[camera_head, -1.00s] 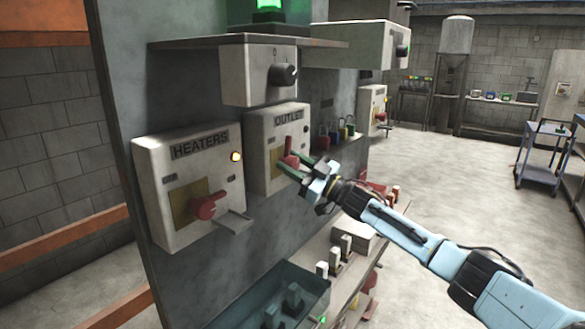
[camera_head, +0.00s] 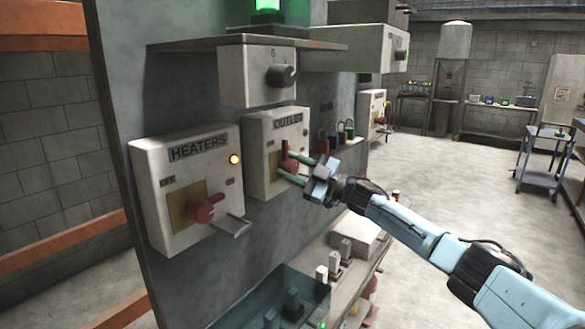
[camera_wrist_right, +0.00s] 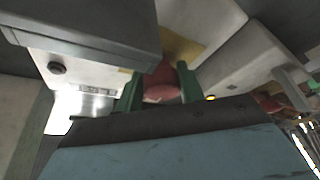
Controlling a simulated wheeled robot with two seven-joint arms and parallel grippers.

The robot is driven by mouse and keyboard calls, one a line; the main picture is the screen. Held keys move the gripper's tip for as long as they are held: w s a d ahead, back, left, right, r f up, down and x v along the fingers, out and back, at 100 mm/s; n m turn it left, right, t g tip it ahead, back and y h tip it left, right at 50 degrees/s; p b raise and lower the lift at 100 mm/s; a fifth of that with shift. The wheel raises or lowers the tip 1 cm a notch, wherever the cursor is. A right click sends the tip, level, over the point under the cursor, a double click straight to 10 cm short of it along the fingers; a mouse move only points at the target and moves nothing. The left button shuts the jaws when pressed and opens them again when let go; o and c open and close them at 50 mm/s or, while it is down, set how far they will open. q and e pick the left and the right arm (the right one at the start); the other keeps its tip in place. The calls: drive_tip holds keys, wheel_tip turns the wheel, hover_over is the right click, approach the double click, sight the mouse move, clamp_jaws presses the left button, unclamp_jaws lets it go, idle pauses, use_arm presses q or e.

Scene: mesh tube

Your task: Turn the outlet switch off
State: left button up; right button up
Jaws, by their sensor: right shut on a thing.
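The outlet switch box (camera_head: 258,153) is a pale box labelled OUTLET on the grey panel. Its red handle (camera_head: 285,147) stands roughly upright, with the round red hub below it. My right gripper (camera_head: 289,167) reaches in from the right, its green fingers shut on the red handle near the hub. In the right wrist view the red handle (camera_wrist_right: 161,79) sits between the two green fingers (camera_wrist_right: 160,90), with a yellow plate behind. The fingers partly hide the hub. My left gripper is not in view.
The HEATERS box (camera_head: 160,205), with a red knob and a lit amber lamp, stands just left. A dial box (camera_head: 245,78) under a shelf hangs above. Several coloured padlocks (camera_head: 347,131) hang to the right. A console with switches (camera_head: 335,262) juts out below.

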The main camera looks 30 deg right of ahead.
drive_tip(key=shift+a+r, duration=0.15)
drive_tip(key=o, duration=0.8)
drive_tip(key=shift+c, duration=0.2)
drive_tip(key=shift+o, duration=0.7)
drive_tip(key=shift+s+a, duration=0.1)
drive_tip(key=shift+a, duration=0.05)
drive_tip(key=shift+s+d+f, duration=0.1)
drive_tip(key=shift+d+f, duration=0.1)
drive_tip(key=shift+d, duration=0.1)
drive_tip(key=b+v, duration=0.2)
drive_tip(key=v, duration=1)
drive_tip(key=shift+s+d, duration=0.2)
drive_tip(key=shift+s, duration=0.15)
drive_tip(key=shift+f, duration=0.1)
